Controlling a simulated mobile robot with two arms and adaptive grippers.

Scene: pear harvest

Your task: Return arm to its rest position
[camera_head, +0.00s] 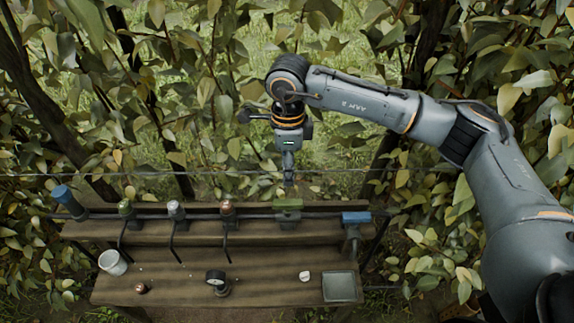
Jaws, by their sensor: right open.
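My right arm (375,101) comes in from the right edge and bends down at the wrist. Its gripper (288,180) points downward in the middle of the picture, above the back edge of the wooden bench (180,289). It is open and nothing shows between its fingers, which are small and seen nearly edge-on. No pear is clearly visible in this view. My left gripper is not in view.
Leafy branches (210,90) surround the arm on both sides. A thin wire (80,175) crosses behind the bench. The bench carries fittings with black hoses, a white cup (112,263), a dial gauge (216,279) and a grey tray (340,286). Grass shows behind.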

